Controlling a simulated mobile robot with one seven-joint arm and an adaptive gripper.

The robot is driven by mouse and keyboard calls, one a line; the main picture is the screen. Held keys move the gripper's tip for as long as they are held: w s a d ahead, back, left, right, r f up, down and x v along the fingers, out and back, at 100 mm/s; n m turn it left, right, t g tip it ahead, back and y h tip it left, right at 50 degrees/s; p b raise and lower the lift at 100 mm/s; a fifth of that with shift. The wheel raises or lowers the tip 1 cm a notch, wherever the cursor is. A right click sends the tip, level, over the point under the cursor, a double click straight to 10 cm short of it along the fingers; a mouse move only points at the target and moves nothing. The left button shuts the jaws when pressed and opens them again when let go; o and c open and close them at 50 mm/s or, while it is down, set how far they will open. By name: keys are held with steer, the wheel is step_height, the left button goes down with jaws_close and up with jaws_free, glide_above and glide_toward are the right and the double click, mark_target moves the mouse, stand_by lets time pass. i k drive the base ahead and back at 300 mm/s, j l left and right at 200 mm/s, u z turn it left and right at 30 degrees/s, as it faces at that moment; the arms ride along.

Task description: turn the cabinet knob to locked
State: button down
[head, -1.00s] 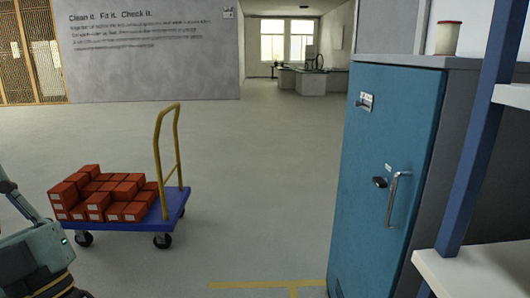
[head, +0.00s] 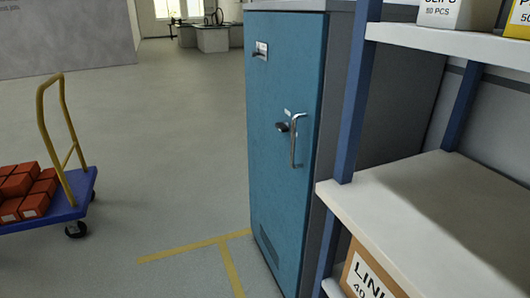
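The blue cabinet (head: 285,150) stands upright right of centre in the head view, with its door closed. Its small dark knob (head: 282,127) sits on the door just left of the silver vertical handle (head: 295,140). A small light label (head: 288,112) is above the knob, too small to read. I cannot tell which way the knob points. My gripper is not in view.
A white-shelved rack with blue posts (head: 355,95) stands close at the right, in front of the cabinet's side. A blue cart (head: 75,206) with red boxes (head: 25,190) is at the left. Yellow floor tape (head: 185,249) lies before the cabinet. The floor between is clear.

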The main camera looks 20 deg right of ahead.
mark_target(283, 128)
steer(key=i+j, duration=0.15)
steer(key=j, duration=0.2)
steer(key=i+j, duration=0.2)
steer(key=j, duration=0.15)
steer(key=i+j+z, duration=0.1)
steer(key=j, duration=0.25)
steer(key=i, duration=0.05)
